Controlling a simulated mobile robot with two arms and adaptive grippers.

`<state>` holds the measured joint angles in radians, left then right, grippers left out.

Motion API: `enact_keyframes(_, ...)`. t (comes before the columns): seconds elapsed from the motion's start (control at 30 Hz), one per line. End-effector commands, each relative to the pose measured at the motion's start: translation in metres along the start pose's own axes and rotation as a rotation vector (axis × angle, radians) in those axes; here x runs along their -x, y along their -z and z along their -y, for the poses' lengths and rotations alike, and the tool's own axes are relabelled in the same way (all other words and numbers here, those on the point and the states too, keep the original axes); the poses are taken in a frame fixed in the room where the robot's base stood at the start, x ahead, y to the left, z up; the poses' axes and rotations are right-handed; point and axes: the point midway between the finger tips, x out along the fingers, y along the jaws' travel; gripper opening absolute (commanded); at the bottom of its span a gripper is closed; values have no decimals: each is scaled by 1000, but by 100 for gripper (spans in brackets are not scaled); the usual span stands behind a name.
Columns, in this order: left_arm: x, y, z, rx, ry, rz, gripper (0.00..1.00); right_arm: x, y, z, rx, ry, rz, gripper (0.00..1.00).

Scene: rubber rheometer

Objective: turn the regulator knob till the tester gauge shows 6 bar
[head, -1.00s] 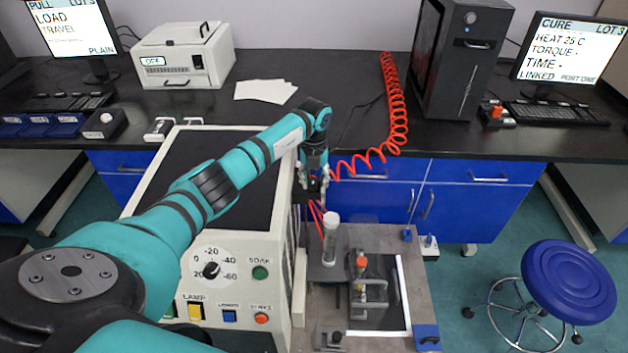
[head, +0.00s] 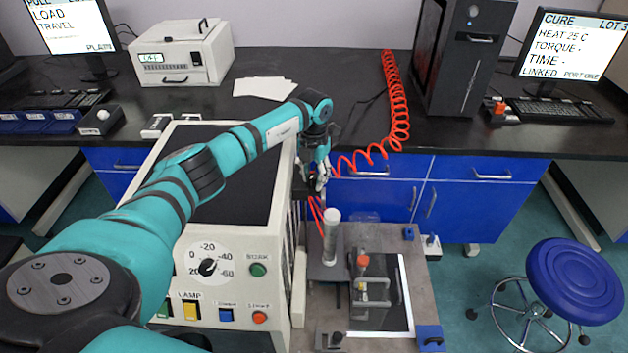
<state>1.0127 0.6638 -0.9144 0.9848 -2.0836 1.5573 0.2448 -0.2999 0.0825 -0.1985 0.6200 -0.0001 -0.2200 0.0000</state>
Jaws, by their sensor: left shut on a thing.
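My left gripper (head: 318,181) reaches over the cream tester cabinet (head: 281,247) to its far right side, by the red air hose (head: 346,166). Its fingers are shut at the spot where the regulator sits. The regulator knob is hidden between the fingers and too small to make out. No gauge face with a bar scale can be read in the head view. The front dial (head: 208,267) on the cabinet is marked from 20 through 0 to -60, not in bar. My right gripper is not in view.
Right of the cabinet, a clear upright cylinder (head: 331,238) and a metal fixture with an orange-red top (head: 363,262) stand on a grey plate. The black bench (head: 290,125) carries an oven, paper, a computer tower and screens. A blue stool (head: 573,280) stands at right.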

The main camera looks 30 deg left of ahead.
Motion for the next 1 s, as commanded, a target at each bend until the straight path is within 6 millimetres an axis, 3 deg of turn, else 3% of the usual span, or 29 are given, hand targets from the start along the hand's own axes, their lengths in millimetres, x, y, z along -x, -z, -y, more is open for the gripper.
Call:
enact_keyframes(0.5,0,-1,0,-396,-1,4,0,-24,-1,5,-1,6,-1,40)
enact_keyframes(1.0,2,-1,0,-504,-1,5,0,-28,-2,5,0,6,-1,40)
